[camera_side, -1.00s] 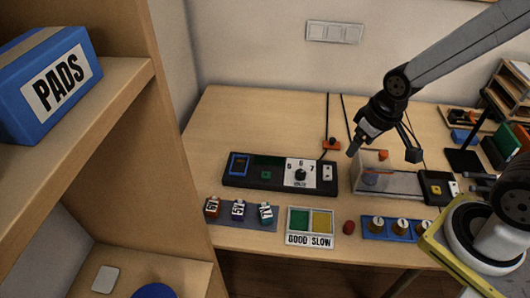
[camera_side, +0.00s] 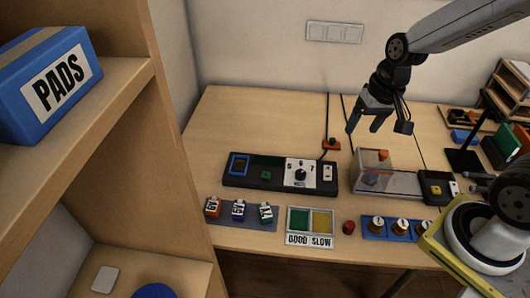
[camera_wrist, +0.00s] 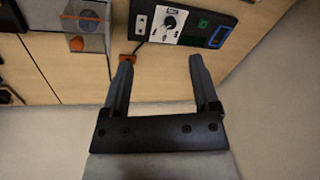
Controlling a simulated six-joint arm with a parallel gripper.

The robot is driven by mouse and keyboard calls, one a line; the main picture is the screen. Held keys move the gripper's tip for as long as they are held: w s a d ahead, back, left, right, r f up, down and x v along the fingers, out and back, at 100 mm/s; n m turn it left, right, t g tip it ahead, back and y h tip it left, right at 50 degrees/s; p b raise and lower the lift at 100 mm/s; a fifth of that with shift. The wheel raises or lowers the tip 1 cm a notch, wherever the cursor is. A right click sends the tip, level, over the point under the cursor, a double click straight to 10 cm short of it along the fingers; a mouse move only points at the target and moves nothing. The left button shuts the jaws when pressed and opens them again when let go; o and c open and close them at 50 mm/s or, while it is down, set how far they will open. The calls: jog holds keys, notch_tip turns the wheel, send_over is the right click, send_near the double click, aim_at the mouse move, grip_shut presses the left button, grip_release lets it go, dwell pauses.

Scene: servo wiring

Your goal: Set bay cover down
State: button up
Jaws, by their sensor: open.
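The bay cover (camera_side: 371,170) is a clear box with an orange knob (camera_side: 384,154) on top. It stands upright at the left end of a grey-and-black bay unit, apart from my gripper. A dark rounded part shows through its wall. My gripper (camera_side: 378,125) is open and empty, above and behind the cover. In the wrist view the cover (camera_wrist: 88,30) is at the top left, and my open gripper (camera_wrist: 161,60) has nothing between its fingers. I cannot tell exactly how the cover's lower edge sits on the unit.
A black control panel (camera_side: 270,175) with a dial lies left of the cover. In front are small labelled servos (camera_side: 238,210), a green-and-yellow tray (camera_side: 312,221), a red piece (camera_side: 348,227) and a blue rack (camera_side: 374,233). A lamp stand (camera_side: 464,160) is at right. The back-left table is clear.

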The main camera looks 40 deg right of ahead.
jog(key=w+d+m+t+y, duration=0.2)
jog(key=w+d+m+t, duration=0.4)
jog(key=d+m, duration=0.65)
jog(key=w+d+m+t+y, duration=0.35)
jog(key=w+d+m, duration=0.45)
jog(key=d+m, duration=0.45)
jog(key=m, duration=0.1)
send_near(335, 140)
jog(key=shift+w+a+f+t+h, duration=0.2)
jog(key=shift+w+a+t+h, duration=0.2)
jog(key=shift+w+a, duration=0.6)
jog(key=shift+d+f, duration=0.1)
jog(key=shift+f, duration=0.4)
jog(key=shift+w, duration=0.1)
jog(key=shift+x, duration=1.25)
